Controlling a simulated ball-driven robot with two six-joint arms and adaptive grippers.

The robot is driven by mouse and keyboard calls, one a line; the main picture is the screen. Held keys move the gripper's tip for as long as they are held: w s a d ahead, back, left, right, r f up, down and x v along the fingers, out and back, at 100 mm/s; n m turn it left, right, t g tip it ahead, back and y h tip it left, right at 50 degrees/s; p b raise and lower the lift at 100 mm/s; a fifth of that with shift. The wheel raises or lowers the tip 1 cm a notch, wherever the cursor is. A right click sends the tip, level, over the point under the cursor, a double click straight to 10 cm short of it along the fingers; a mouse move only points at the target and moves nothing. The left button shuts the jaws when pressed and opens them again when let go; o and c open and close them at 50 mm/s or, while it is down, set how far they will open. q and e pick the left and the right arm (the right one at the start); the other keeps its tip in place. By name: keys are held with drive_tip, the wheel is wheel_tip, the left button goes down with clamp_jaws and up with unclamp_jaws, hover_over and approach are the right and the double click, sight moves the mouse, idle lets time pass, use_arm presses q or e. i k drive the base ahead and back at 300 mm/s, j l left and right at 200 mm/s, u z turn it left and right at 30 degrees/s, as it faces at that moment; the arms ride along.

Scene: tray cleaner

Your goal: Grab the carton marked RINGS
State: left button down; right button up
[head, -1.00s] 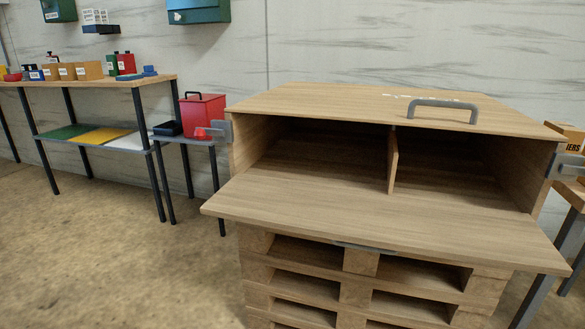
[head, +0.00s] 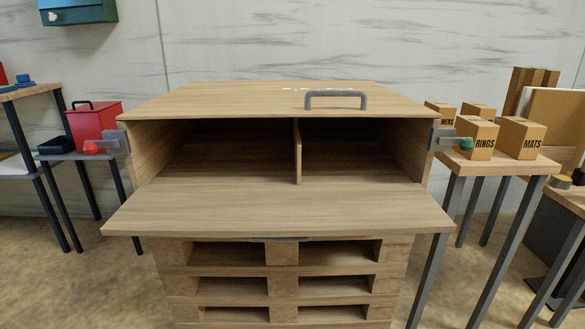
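The carton marked RINGS (head: 479,139) is a small tan box in the head view. It sits at the front left of a wooden side table (head: 505,164) on the right. The carton marked MATS (head: 523,139) stands just to its right. Two more cartons stand behind, one (head: 441,113) with lettering ending in "NERS" and another (head: 478,110) whose label is hidden. Neither of my grippers shows in the view.
An open two-compartment wooden cabinet (head: 150,105) with a lowered front flap (head: 280,210) stands on stacked pallets (head: 285,257) in the middle. Both compartments look empty. A red box (head: 95,122) is on a stand at left. Taller boxes (head: 550,112) stand at far right.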

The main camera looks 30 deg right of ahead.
sight(484, 133)
drive_tip(key=z, duration=2.05)
drive_tip(key=i+j+u, duration=0.2)
drive_tip(key=i+u, duration=0.3)
